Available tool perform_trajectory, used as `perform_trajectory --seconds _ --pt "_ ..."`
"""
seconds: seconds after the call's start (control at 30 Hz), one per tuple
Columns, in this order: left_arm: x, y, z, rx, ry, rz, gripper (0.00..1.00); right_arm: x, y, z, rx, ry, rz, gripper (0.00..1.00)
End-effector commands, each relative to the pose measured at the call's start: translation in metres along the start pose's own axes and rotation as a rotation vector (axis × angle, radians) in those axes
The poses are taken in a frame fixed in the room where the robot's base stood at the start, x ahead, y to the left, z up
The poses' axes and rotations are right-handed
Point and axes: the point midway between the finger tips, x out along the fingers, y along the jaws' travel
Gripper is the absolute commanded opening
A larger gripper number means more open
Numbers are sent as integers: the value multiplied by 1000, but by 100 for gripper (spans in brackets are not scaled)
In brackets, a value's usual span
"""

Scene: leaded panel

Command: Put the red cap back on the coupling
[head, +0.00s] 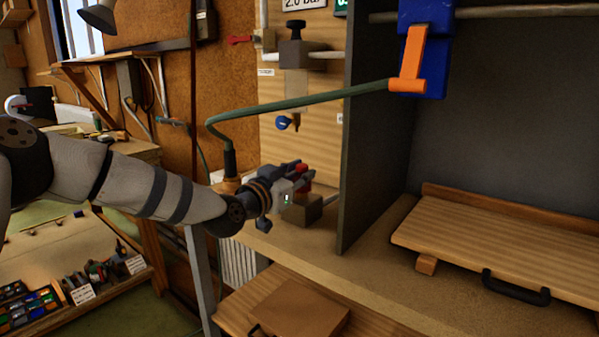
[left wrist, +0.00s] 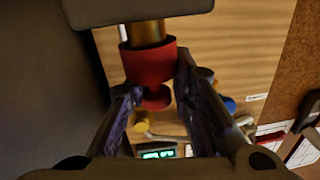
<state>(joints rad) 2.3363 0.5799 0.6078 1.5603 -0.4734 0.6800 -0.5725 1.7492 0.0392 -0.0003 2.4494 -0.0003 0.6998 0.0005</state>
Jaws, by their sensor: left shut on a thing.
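The red cap (left wrist: 148,66) is between the two fingers of my left gripper (left wrist: 153,88), which is shut on it. In the left wrist view the cap meets the end of the brass coupling (left wrist: 147,33), in line with it; I cannot tell whether it is seated or just in front. The coupling comes out of a grey block (left wrist: 140,8). In the head view my left gripper (head: 297,174) is just above that block (head: 305,208) on the bench, with the red cap (head: 302,168) partly hidden by the fingers. My right gripper is not in view.
A dark upright partition (head: 375,120) stands close to the right of the block. A green hose (head: 300,103) hangs above the gripper, running to an orange and blue holder (head: 412,60). A blue-handled valve (head: 283,122) is on the wooden panel behind. A slatted board (head: 500,245) lies right.

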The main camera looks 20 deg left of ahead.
Motion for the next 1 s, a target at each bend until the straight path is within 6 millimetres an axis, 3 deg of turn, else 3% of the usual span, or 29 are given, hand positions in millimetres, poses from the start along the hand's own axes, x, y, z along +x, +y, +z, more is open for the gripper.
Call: perform_trajectory --seconds 0.23,0.27,0.33,0.37,0.67,0.77,1.0 --pt "0 1 7 -1 -2 1 7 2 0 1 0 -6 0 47" --pt "0 1 7 -1 -1 0 26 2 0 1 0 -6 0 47" --pt "0 1 6 -1 0 0 42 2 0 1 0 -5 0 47" --pt "0 1 6 -1 0 1 45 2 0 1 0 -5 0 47" --pt "-1 1 6 -1 -1 1 45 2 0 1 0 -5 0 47" --pt "-13 0 6 -1 0 0 45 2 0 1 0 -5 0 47" --pt "-77 0 5 -3 0 0 45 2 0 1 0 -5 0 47"
